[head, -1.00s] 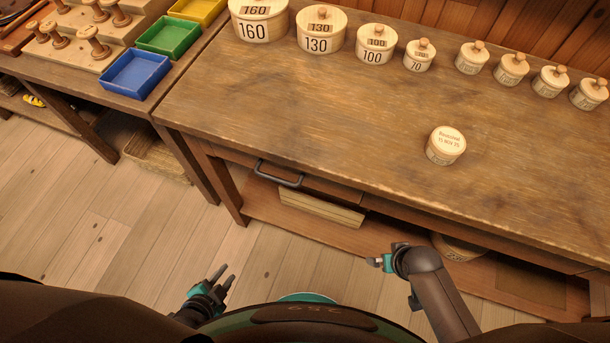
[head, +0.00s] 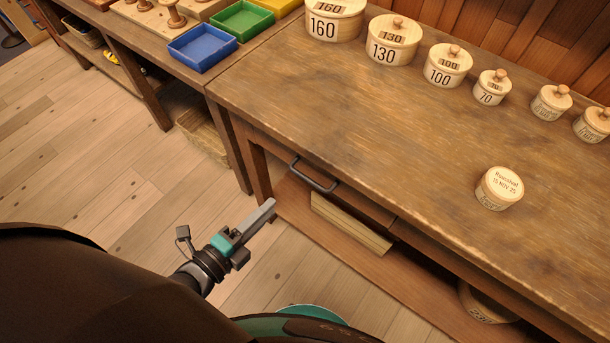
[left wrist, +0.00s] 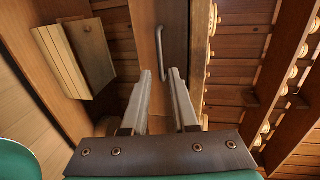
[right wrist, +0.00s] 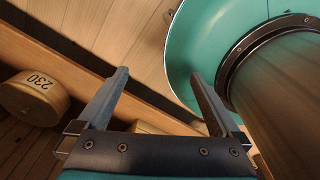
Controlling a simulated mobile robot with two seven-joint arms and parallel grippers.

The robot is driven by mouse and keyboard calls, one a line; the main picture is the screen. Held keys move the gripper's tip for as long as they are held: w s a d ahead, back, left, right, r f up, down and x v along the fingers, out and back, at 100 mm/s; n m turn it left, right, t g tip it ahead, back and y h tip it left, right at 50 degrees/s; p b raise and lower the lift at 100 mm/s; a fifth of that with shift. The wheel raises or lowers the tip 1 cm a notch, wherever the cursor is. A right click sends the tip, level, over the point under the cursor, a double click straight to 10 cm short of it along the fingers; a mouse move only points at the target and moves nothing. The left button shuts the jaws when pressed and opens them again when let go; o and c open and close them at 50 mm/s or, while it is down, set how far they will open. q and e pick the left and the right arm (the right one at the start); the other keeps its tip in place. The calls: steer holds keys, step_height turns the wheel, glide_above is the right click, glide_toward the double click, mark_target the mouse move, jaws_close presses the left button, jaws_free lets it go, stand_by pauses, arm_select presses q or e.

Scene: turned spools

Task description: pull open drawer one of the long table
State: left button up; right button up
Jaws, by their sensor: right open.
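The long table (head: 400,130) fills the right of the head view. Its drawer (head: 362,206) looks closed and carries a dark bar handle (head: 314,180). In the left wrist view the handle (left wrist: 158,52) lies just beyond the fingertips, on the drawer front (left wrist: 143,35). My left gripper (head: 268,207) is in front of the table, short of the handle and not touching it; its fingers (left wrist: 160,72) are parted with nothing between them. My right gripper (right wrist: 160,73) shows only in its wrist view, open and empty.
A pale wooden box (head: 350,222) stands on the lower shelf below the drawer. A round box marked 230 (right wrist: 34,97) shows in the right wrist view. Lidded round boxes, such as the one marked 130 (head: 393,42), stand on the tabletop. The floor (head: 110,150) at left is clear.

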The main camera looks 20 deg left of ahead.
mark_target(303, 175)
arm_select(q)
steer(key=shift+b+x, duration=1.5)
steer(key=shift+x, duration=5.15)
jaws_close()
arm_select(e)
steer(key=shift+t, duration=0.3)
steer(key=w+d+f, duration=0.1)
steer(key=w+f, duration=0.1)
steer(key=f, duration=0.1)
steer(key=shift+w+d, duration=0.3)
steer(key=shift+d, duration=0.1)
steer(key=shift+s, duration=0.15)
